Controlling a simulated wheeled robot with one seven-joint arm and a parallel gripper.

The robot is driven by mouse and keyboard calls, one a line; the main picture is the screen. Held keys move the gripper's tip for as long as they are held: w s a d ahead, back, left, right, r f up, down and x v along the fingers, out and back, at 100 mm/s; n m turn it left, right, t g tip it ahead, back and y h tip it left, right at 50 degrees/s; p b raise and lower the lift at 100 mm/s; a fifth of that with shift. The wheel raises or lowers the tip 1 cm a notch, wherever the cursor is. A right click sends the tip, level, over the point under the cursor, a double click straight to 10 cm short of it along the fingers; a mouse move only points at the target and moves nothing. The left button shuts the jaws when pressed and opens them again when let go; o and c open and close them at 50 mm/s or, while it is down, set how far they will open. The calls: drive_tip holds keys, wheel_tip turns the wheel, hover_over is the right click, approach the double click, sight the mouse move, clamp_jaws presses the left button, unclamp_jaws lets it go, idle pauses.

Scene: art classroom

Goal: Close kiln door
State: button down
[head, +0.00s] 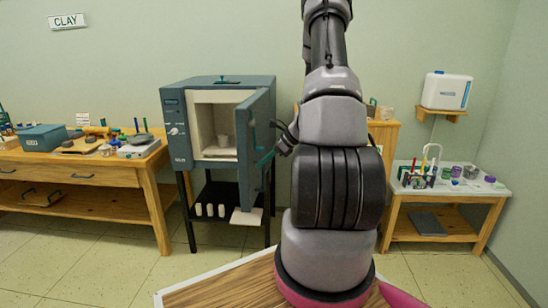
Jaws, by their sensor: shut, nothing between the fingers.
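The kiln (174,125) is a dark teal box on a black stand, left of centre in the head view. Its door (258,115) stands wide open, hinged on the right side and swung out toward me. A teal handle (265,159) sits on the door. My gripper (279,142) is small and dark in the view, just right of the door near the handle. It is shut and empty. I cannot tell whether it touches the door. My arm hides what lies behind it.
A wooden workbench (154,190) with clay tools stands at the left. A low table (487,187) with art supplies stands at the right, below a white box (447,90) on a wall shelf. A wood-topped surface (222,289) is close in front of me. Tiled floor is free before the kiln.

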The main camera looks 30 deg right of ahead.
drive_tip(key=shift+w+a, duration=0.7)
drive_tip(key=shift+a, duration=0.25)
